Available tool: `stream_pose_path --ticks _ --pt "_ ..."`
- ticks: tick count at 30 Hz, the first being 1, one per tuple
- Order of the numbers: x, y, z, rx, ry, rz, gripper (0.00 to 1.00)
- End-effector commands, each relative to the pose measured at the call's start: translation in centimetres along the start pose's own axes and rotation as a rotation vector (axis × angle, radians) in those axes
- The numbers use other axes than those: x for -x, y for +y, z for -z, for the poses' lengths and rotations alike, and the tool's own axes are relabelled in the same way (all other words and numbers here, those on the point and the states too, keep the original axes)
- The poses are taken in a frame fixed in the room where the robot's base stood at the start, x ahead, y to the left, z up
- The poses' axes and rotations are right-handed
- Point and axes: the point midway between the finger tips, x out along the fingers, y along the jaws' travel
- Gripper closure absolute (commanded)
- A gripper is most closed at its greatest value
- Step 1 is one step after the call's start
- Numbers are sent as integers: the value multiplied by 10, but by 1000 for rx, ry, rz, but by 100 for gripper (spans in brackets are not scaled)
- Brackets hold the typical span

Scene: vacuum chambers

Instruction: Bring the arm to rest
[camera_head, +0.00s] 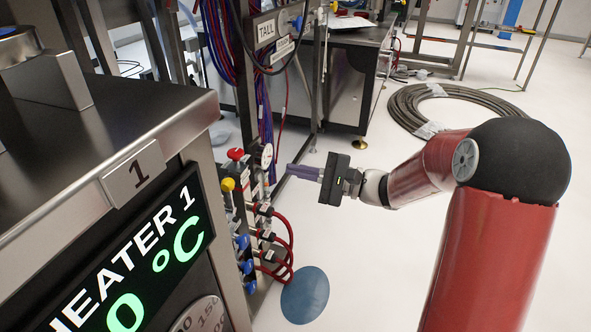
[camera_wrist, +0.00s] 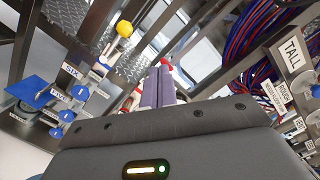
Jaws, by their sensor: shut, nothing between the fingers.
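My red arm reaches in from the right in the head view. My gripper (camera_head: 290,170) points left toward the valve panel, level with its upper part. Its purple fingers are together and hold nothing. In the wrist view the shut fingers (camera_wrist: 159,86) stand upright at the middle, with the panel's fittings behind them. In the head view a gap of floor shows between the fingertips and the hoses; whether they touch anything at the panel I cannot tell for sure.
The heater 1 cabinet (camera_head: 60,200) fills the left. A valve panel with a yellow knob (camera_head: 228,184), red knob (camera_head: 236,154) and red hoses (camera_head: 287,235) stands beside it. A coiled hose (camera_head: 405,105) lies on the floor behind my arm. A blue disc (camera_head: 305,295) lies on clear floor.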

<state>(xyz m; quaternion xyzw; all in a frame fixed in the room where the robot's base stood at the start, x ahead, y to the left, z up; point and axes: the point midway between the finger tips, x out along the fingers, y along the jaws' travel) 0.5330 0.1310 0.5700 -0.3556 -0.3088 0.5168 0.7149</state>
Motion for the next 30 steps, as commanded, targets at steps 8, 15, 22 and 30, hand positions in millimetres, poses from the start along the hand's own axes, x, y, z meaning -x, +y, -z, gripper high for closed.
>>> stream_pose_path --ticks 8,15,22,30 --pt "-7 9 -42 63 2 -181 100" --pt "20 48 -136 294 92 -707 100" --pt "91 57 -194 603 284 -1132 100" --pt "167 30 -233 958 533 -1418 100"
